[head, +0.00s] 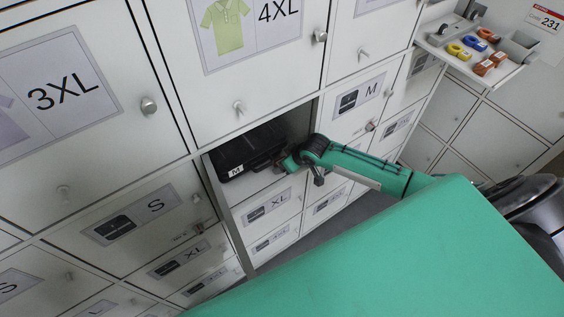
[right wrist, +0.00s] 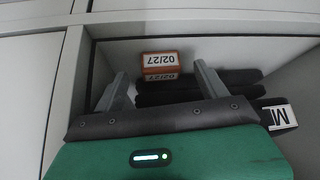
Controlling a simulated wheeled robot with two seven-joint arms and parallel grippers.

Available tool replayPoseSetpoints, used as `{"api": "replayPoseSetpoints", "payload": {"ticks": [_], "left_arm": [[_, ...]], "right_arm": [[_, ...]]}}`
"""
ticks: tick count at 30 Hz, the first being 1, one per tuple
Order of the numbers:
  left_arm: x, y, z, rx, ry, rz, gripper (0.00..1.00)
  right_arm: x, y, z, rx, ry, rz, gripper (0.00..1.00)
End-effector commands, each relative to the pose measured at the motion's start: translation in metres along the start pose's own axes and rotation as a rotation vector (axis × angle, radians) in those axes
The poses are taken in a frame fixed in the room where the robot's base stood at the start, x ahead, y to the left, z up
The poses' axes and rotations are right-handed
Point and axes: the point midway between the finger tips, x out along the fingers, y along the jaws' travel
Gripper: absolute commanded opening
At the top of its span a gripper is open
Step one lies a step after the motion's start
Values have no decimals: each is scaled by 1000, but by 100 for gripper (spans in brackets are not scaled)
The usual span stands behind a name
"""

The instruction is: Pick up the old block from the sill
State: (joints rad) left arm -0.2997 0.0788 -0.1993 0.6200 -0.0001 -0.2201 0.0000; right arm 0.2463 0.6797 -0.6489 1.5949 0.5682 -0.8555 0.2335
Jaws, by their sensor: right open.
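The block (right wrist: 160,66), orange-brown with a white face reading 02/27 upside down, shows in the right wrist view inside an open locker compartment. It lies just beyond my fingertips, beside a black folded stack. My right gripper (right wrist: 160,74) is open and empty, with one finger to each side of the block's line; I cannot tell whether they touch it. In the head view my right gripper (head: 288,161) reaches into the open compartment (head: 262,184), and the block cannot be made out there. My left gripper is not in view.
Black folded items (head: 246,151) with an M label fill the compartment's left side in the head view. Closed locker doors with knobs surround the opening. At the upper right, a white shelf (head: 455,62) holds yellow, blue and orange-brown items and grey holders.

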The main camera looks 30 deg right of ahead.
Motion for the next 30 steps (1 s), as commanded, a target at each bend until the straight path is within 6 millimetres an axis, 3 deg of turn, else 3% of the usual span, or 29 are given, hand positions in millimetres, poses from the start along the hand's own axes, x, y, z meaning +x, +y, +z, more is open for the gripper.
{"api": "replayPoseSetpoints", "payload": {"ticks": [6,14,22,30], "left_arm": [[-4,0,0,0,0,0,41],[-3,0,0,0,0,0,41],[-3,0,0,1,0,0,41],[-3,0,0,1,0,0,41]], "right_arm": [[19,0,-1,0,0,0,75],[21,0,0,0,1,0,75],[21,0,0,0,1,0,26],[21,0,0,0,1,0,25]]}}
